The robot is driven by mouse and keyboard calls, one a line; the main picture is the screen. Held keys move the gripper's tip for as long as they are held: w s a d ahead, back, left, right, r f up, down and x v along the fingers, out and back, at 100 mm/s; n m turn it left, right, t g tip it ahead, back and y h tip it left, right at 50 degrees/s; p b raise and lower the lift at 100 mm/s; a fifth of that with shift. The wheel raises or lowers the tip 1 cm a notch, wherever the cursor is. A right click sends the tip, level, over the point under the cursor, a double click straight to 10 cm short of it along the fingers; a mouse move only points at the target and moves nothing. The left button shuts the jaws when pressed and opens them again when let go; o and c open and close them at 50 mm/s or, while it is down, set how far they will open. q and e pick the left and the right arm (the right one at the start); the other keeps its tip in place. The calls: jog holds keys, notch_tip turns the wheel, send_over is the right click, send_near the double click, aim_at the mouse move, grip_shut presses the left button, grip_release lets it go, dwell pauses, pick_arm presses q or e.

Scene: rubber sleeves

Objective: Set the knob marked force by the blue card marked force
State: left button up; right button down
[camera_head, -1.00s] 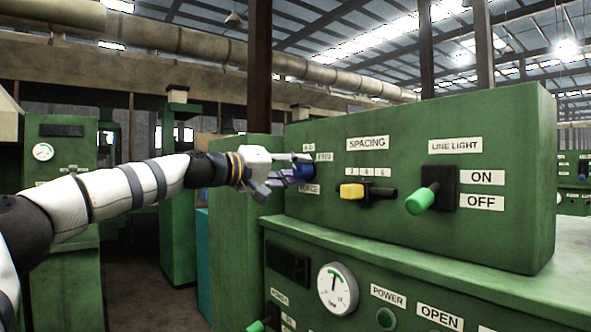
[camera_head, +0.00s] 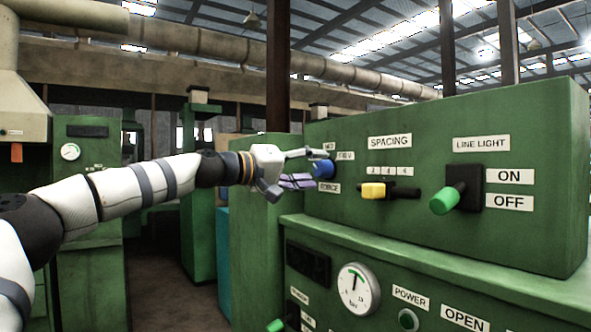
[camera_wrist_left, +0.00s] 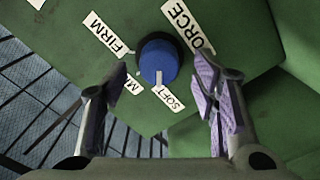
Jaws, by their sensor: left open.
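The blue force knob (camera_head: 323,169) sits on the green panel's left part, with the FORCE label (camera_head: 329,188) below it. In the left wrist view the knob (camera_wrist_left: 158,60) has a small white mark on its edge, pointing toward the SOFT label (camera_wrist_left: 168,97). The FIRM label (camera_wrist_left: 106,32) and a partly hidden label starting with M (camera_wrist_left: 133,86) are also around it. My left gripper (camera_head: 309,169) is open in front of the knob, its fingers to either side and apart from it in the wrist view (camera_wrist_left: 161,82). I see no blue card. My right gripper is not in view.
To the right on the same panel are the yellow spacing slider (camera_head: 374,191) and the green line light lever (camera_head: 446,200). A ledge (camera_head: 420,245) juts out below, above a lower panel with a gauge (camera_head: 358,289). Open floor (camera_head: 172,285) lies at left.

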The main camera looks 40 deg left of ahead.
pick_arm(q)
jog(key=v, duration=1)
